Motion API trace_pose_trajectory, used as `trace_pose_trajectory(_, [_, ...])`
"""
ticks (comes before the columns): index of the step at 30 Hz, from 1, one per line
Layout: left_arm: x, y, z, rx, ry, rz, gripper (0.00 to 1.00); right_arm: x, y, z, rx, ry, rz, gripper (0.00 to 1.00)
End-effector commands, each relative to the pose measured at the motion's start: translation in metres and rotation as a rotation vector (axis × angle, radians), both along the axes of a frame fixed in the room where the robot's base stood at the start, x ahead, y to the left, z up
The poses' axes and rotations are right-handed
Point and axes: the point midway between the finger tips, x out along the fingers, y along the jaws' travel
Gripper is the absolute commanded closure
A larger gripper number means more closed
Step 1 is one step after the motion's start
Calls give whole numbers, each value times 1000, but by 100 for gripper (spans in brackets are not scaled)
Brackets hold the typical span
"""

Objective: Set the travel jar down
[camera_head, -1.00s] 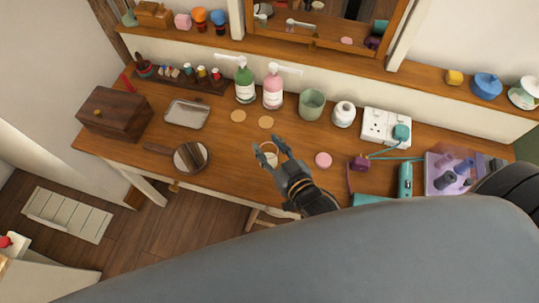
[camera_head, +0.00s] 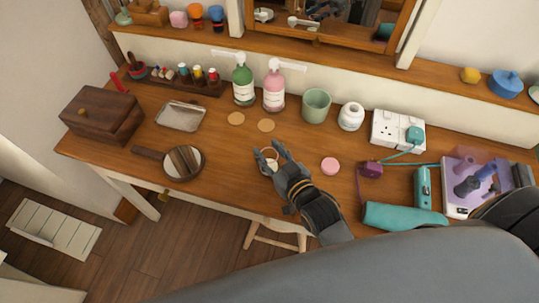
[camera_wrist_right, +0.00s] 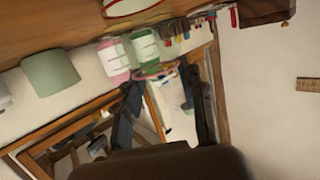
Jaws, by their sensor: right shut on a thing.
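I cannot tell whether the jar touches the table. My left gripper is not in view.
Behind are cork discs (camera_head: 266,125), a pink pump bottle (camera_head: 274,88), a green pump bottle (camera_head: 243,85) and a green cup (camera_head: 315,106). A hand mirror (camera_head: 183,162) lies left. Bare wood surrounds the gripper.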

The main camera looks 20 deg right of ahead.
Motion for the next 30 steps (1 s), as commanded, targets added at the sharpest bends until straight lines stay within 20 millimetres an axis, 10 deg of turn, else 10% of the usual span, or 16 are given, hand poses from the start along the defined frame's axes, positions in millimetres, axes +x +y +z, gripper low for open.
trace_pose_trajectory(8, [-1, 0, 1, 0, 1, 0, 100, 0, 0, -1, 0, -1, 0, 100])
trace_pose_trajectory(9, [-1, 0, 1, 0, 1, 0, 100, 0, 0, -1, 0, 0, 0, 54])
trace_pose_trajectory(12, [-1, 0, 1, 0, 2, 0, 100, 0, 0, -1, 0, 0, 0, 38])
trace_pose_trajectory(23, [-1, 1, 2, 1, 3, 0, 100, 0, 0, 3, 0, -1, 0, 38])
trace_pose_trajectory(30, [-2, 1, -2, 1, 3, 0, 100, -37, -7, 8, -1, 5, 1, 38])
